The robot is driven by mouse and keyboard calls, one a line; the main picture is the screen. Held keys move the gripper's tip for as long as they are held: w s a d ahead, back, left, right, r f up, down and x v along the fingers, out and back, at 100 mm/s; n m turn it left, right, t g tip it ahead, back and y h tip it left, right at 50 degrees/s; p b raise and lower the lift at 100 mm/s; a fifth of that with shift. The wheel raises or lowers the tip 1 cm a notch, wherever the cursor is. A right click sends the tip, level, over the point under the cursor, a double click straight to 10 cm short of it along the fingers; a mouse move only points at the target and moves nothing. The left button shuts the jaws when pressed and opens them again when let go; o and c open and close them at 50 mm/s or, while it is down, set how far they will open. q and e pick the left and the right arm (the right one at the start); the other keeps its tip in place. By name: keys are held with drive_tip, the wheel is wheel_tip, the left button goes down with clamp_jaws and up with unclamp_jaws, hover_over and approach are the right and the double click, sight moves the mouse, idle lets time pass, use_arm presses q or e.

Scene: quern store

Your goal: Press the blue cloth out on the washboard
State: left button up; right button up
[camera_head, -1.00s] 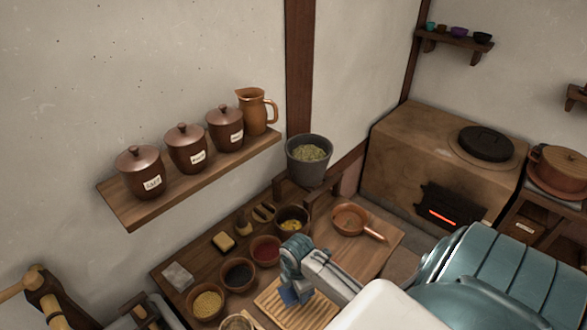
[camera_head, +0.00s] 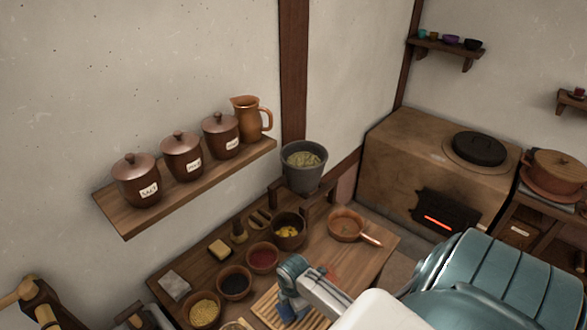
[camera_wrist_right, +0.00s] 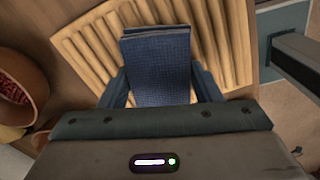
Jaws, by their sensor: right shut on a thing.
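The ribbed wooden washboard (camera_head: 266,307) lies on the dark wooden table, partly behind my right arm in the head view. In the right wrist view the washboard (camera_wrist_right: 237,52) spreads beneath my gripper. The blue cloth (camera_wrist_right: 158,60) is a folded dark-blue bundle over the ribs. My right gripper (camera_wrist_right: 160,86) is shut on the cloth, with a finger on each side of it. In the head view my right gripper (camera_head: 289,310) is at the washboard, and the cloth is hardly distinguishable there. I cannot tell how firmly the cloth touches the ribs. My left gripper is not in view.
Bowls of red (camera_head: 263,257), dark (camera_head: 235,281) and yellow (camera_head: 204,308) contents stand left of the washboard. A copper pan (camera_head: 345,224) is behind it. A grey pot (camera_head: 303,165) stands at the back. The stove (camera_head: 405,165) glows at right.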

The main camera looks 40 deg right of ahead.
idle(0.3)
drive_tip(key=shift+f, duration=0.1)
drive_tip(key=shift+f, duration=0.4)
idle(0.4)
drive_tip(key=shift+s+f, duration=0.1)
drive_tip(key=shift+s, duration=0.05)
idle(1.1)
drive_tip(key=shift+r, duration=3.6)
